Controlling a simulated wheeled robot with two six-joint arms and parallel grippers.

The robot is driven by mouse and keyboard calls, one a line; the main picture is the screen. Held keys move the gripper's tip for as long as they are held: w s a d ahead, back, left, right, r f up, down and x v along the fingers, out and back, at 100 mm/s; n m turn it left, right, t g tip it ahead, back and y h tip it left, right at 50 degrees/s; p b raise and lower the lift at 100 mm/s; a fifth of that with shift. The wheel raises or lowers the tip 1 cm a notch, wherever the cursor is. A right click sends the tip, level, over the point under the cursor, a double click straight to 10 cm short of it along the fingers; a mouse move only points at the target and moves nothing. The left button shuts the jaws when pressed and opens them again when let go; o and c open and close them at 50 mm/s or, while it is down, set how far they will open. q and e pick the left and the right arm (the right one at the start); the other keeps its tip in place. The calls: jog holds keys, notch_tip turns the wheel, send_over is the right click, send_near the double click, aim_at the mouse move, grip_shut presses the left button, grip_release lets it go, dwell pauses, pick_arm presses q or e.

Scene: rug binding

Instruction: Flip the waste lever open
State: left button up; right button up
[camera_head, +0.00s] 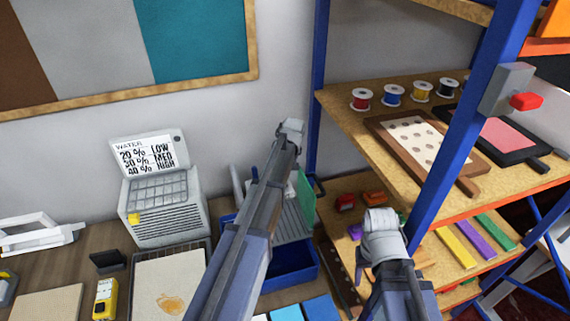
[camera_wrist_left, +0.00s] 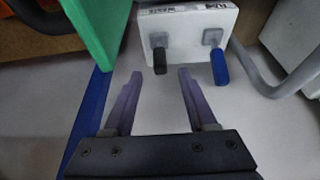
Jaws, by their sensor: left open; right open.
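In the left wrist view a white lever box (camera_wrist_left: 190,22) carries two levers and upside-down labels. The black lever (camera_wrist_left: 159,60) is beside the label that seems to read WASTE; the blue lever (camera_wrist_left: 219,66) is to its right. My left gripper (camera_wrist_left: 160,73) is open, its fingertips either side of the black lever's end in the picture; I see no clear contact.
A green panel (camera_wrist_left: 95,28) stands close left of my left gripper, and a grey curved pipe (camera_wrist_left: 270,85) is at the right. A blue bin (camera_head: 292,273) sits under my left arm. A blue-post shelf (camera_head: 340,105) with spools and boards stands at the right.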

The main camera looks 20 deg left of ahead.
pick_arm(q)
jog(key=w, duration=0.1)
jog(key=w+a+g+h+p, duration=0.1)
jog(key=g+p, duration=0.1)
jog(key=shift+w+a+r+h, duration=0.3)
jog(key=shift+w+a, duration=0.05)
jog(key=shift+w, duration=0.05)
jog(key=shift+w+a+g+h, duration=0.15)
jog(key=shift+g+h, duration=0.25)
jog(key=shift+g, duration=0.2)
jog(key=shift+s, duration=0.3)
jog(key=shift+f, duration=0.2)
notch_tip(320, 180, down, 8)
jog(key=b, duration=0.7)
jog(key=shift+r+b, duration=0.25)
jog(key=shift+b, duration=0.15)
jog(key=shift+c, duration=0.3)
